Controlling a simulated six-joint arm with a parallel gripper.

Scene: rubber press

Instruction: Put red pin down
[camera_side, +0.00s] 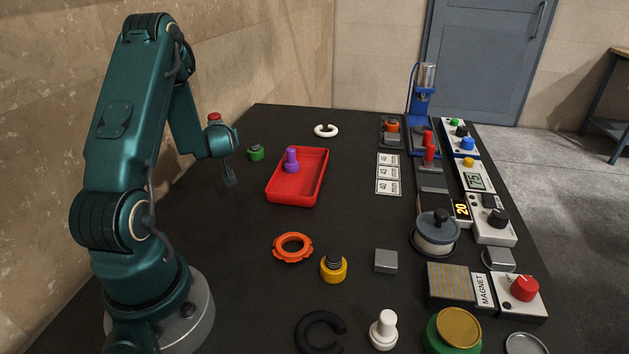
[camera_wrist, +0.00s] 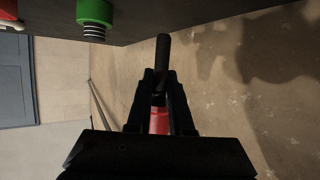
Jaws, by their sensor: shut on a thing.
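My gripper (camera_wrist: 161,85) shows in the wrist view, its dark fingers shut on the red pin (camera_wrist: 159,121). The pin's red part lies between the fingers. A dark rod extends past the fingertips in line with it and looks like part of the same piece. The pin is in the air, apart from the table. In the side view my wrist is raised at the left side of the table, and the fingers and the held pin cannot be clearly made out there.
A red tray (camera_side: 271,196) holds a purple pin (camera_side: 291,161). A green threaded piece (camera_side: 256,153) stands left of it. An orange ring (camera_side: 293,248) and a yellow piece (camera_side: 334,269) lie nearer. Presses and control boxes line the right edge. The middle of the table has free room.

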